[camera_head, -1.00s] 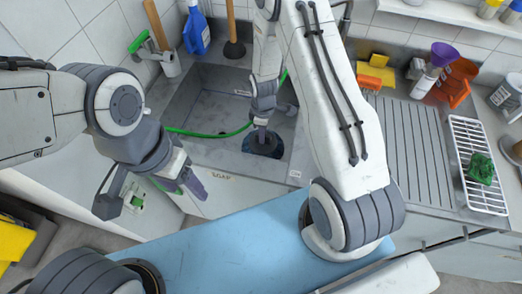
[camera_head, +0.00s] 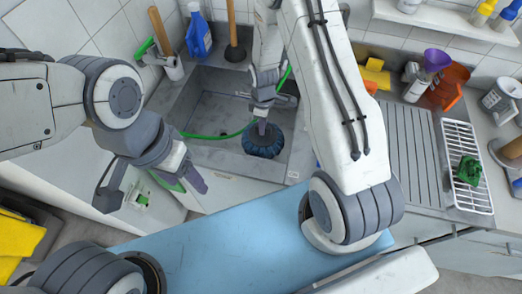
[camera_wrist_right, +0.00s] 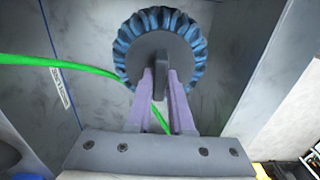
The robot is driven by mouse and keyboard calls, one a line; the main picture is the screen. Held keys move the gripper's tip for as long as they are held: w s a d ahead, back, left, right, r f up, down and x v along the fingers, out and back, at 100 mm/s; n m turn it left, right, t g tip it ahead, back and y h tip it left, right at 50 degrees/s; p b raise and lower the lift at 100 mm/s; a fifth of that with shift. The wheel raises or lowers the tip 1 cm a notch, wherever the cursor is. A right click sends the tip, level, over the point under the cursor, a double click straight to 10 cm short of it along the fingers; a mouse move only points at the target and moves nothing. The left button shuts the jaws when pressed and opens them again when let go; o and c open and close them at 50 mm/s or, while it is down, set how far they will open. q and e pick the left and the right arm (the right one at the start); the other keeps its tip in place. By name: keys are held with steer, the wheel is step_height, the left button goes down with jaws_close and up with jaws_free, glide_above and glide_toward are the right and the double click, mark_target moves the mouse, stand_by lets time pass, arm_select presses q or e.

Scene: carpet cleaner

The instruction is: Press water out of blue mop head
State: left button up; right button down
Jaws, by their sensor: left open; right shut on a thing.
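The blue mop head (camera_head: 264,142) is a round, fringed disc with a grey top, inside the grey sink basin (camera_head: 208,118). It also shows in the right wrist view (camera_wrist_right: 196,52). My right gripper (camera_head: 263,124) is shut on the grey upright tab in the middle of the mop head; its purple fingers (camera_wrist_right: 163,82) lie on both sides of the tab. Whether the mop head touches the basin floor is hard to tell. My left gripper (camera_head: 150,190) is open and empty, in front of the sink's left side.
A green hose (camera_head: 212,136) runs across the basin. A blue bottle (camera_head: 198,38), a plunger (camera_head: 235,45) and a wooden handle (camera_head: 160,32) stand behind it. The ribbed drainboard (camera_head: 408,150) and a white rack (camera_head: 464,195) with a green scrubber (camera_head: 468,170) are at the right.

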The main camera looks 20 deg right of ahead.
step_height(320, 180, up, 11)
steer(key=p, duration=0.8)
steer(key=shift+r, duration=0.15)
stand_by(0.6)
stand_by(1.0)
